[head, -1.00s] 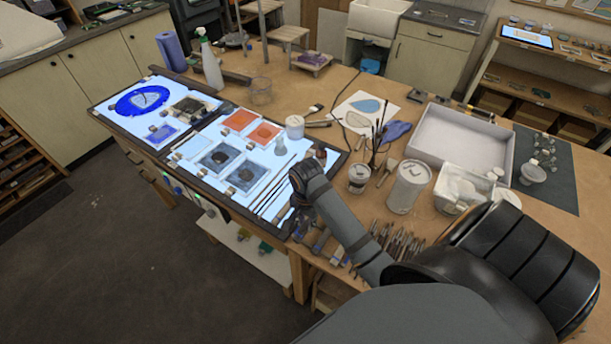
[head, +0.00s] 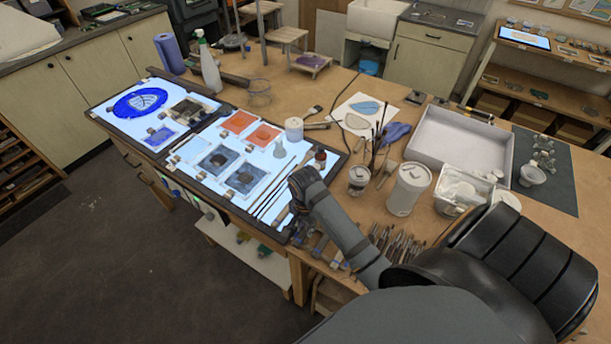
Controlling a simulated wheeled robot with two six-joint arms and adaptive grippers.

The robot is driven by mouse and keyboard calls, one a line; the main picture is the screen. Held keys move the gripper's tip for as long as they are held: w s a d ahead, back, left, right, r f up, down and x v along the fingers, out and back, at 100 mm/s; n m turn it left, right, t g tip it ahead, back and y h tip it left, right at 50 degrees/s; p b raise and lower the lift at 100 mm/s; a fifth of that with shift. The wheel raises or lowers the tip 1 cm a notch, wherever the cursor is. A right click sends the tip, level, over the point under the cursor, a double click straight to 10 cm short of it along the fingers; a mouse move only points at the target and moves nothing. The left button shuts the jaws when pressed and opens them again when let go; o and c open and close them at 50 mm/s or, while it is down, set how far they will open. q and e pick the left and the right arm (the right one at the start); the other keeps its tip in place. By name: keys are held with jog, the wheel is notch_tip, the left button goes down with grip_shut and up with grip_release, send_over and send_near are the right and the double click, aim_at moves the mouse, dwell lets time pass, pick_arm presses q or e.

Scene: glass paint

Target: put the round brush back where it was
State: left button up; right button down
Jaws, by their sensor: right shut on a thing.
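My right gripper (head: 299,181) is over the right part of the light table (head: 220,203), seen from behind. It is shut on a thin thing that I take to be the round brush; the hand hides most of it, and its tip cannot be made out. Thin rods or brushes (head: 271,192) lie side by side on the lit surface, just left of the gripper. Several brushes stand upright in a holder (head: 374,150) to the right of the hand. My left gripper is not in view.
A small brown bottle (head: 320,159) stands close behind the hand. A white jar (head: 294,129), a small jar (head: 358,180) and a larger white pot (head: 408,188) stand nearby. Glass tiles (head: 217,161) lie on the light table. A white tray (head: 456,140) is at the right.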

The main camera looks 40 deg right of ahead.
jog(key=shift+f, duration=0.3)
dwell(0.7)
jog(key=c, duration=1.1)
grip_release()
jog(key=shift+c, duration=0.2)
